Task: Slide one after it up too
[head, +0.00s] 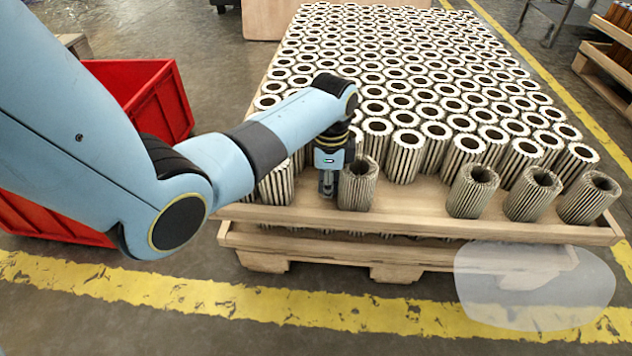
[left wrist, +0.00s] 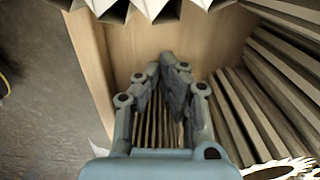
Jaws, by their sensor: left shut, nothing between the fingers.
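Many pleated filter cartridges (head: 405,155) stand upright in packed rows on a wooden tray (head: 420,216). Along the front edge stand several with browner, duller tops: one near cartridge (head: 358,186) and a group further right (head: 473,192). My left gripper (head: 328,190) points down, shut and empty, at the tray's front left. It is just left of the near dull cartridge and right of a pale cartridge (head: 276,186). In the left wrist view its fingers (left wrist: 168,66) converge, with pleats behind and beside them; contact cannot be told. My right gripper is out of view.
A red bin (head: 150,95) stands left of the tray, partly behind my left arm. The tray's front has bare wood between the near cartridge and the right group. Yellow floor lines (head: 300,308) run in front. A pale translucent patch (head: 535,285) covers the lower right.

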